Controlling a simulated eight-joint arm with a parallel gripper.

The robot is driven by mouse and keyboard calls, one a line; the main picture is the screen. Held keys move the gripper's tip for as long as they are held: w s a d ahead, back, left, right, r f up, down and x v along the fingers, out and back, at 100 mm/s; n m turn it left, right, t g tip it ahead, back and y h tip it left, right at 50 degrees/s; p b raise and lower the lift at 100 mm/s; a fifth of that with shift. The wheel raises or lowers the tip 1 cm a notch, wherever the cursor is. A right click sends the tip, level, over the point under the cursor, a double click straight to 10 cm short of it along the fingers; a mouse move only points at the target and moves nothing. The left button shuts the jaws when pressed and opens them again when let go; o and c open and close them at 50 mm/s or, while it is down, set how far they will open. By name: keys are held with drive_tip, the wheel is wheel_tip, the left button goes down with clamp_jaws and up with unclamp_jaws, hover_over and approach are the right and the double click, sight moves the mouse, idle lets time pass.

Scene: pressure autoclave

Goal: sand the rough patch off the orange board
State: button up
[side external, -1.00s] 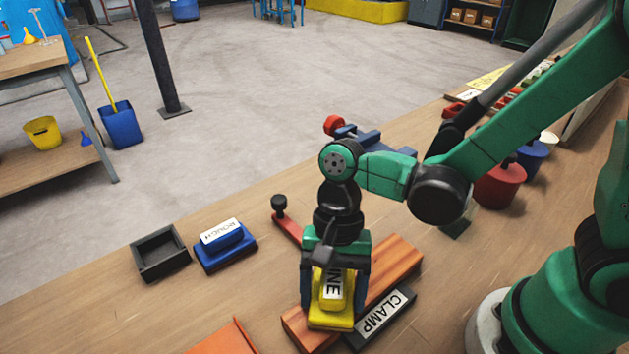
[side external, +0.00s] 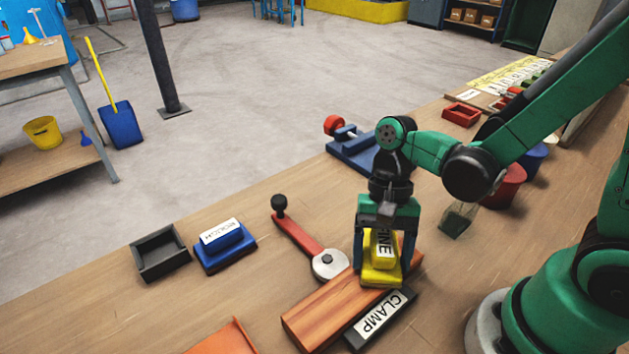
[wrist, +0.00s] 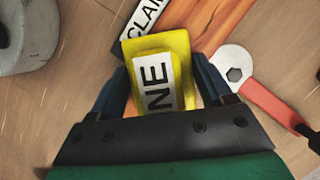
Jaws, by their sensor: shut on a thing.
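The orange board (side external: 325,310) lies on the bench beside a dark block labelled CLAMP (side external: 382,318). My gripper (side external: 383,272) is shut on the yellow sanding block (side external: 381,275), whose label shows "NE" in the wrist view (wrist: 160,70). The block is at the board's far right end; I cannot tell if it touches the wood. A red lever (side external: 297,230) with a black knob and a pale round disc (side external: 330,264) sits at the board's far edge. The blue block labelled ROUGH (side external: 225,246) stands to the left. No rough patch is clearly visible on the bare part of the board.
A dark open tray (side external: 160,253) is left of the blue block. A blue vise-like fixture with a red knob (side external: 335,125) stands behind my gripper. Red and blue round containers (side external: 505,187) are to the right. An orange sheet edge (side external: 225,338) is at the front.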

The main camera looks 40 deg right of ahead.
sight(389, 242)
drive_tip(key=shift+d, duration=0.45)
wheel_tip(389, 242, up, 3)
drive_tip(key=shift+s+a+f, duration=0.1)
drive_tip(key=shift+s, duration=0.05)
drive_tip(key=shift+r, duration=2.8)
